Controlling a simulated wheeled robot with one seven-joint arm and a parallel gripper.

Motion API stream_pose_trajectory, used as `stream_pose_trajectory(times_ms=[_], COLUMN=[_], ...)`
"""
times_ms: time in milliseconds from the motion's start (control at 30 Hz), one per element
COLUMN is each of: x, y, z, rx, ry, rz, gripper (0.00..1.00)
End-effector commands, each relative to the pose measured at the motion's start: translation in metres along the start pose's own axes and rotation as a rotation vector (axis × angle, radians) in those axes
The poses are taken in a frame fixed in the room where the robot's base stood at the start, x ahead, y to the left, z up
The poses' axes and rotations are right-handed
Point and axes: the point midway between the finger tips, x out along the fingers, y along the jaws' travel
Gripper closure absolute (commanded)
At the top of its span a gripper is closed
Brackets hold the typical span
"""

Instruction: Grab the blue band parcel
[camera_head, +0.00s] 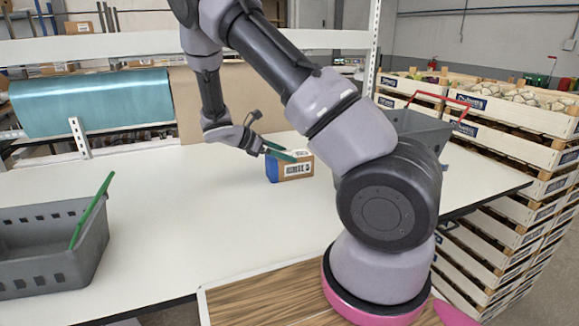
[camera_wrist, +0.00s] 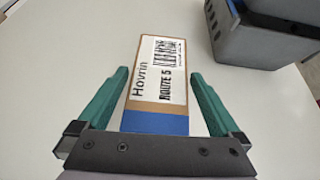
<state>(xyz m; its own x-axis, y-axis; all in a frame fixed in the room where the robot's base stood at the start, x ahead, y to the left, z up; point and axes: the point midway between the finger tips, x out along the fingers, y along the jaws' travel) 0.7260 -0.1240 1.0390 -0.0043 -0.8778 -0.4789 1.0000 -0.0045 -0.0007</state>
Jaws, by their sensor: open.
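The blue band parcel (camera_head: 290,167) is a small brown box with a white barcode label and a blue band at one end. It stands on the white table (camera_head: 200,215). In the wrist view the parcel (camera_wrist: 158,121) lies between the two green fingers of my gripper (camera_wrist: 160,90), with a gap on each side. Its label reads "Hovrin" and "ROUTE 5". My gripper (camera_head: 279,153) is open, at the parcel's upper left in the head view. The parcel's lower end is hidden behind the gripper body in the wrist view.
A grey basket with a green handle (camera_head: 55,240) stands at the left front. Another grey basket with a red handle (camera_head: 425,130) stands behind my arm; a grey basket also shows at the wrist view's upper right (camera_wrist: 255,45). Stacked crates (camera_head: 510,150) stand right of the table.

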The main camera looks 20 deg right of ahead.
Motion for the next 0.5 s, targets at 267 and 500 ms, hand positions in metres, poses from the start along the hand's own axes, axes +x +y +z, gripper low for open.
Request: stream_pose_trajectory(times_ms=[267, 500], x=[0.0095, 0.0092], y=[-0.0001, 0.0], z=[-0.0002, -0.0002], rx=[0.0, 0.0], ry=[0.0, 0.001], rz=[0.001, 0.001], gripper=[0.0, 0.65])
